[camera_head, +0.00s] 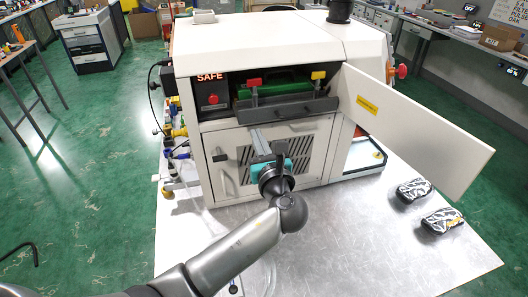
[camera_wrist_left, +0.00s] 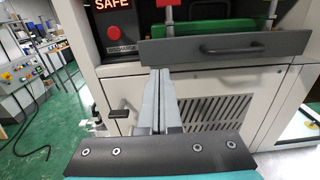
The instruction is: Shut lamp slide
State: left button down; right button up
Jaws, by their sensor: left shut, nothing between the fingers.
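The lamp slide (camera_head: 290,111) is a dark grey tray front with a bar handle, below the machine's open bay. It stands out from the machine's front face, with a green part and red and yellow clamps behind it. It also spans the upper part of the left wrist view (camera_wrist_left: 225,46), with its handle at the right. My left gripper (camera_head: 256,133) is shut and empty, just below the left part of the slide front. Its fingers point toward the machine in the left wrist view (camera_wrist_left: 158,73). I cannot tell whether they touch the slide. My right gripper is not in view.
A white door (camera_head: 420,125) hangs open to the right of the bay. A lit SAFE panel with a red button (camera_head: 212,98) is left of the slide. A vented lower door (camera_head: 300,150) is behind my gripper. Two dark wrapped packs (camera_head: 441,220) lie on the metal table.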

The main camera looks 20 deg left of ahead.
aim_at(250, 122)
pick_arm(q)
jog(key=shift+x, duration=2)
jog(key=shift+x, duration=2.2)
jog(key=shift+s, duration=0.1)
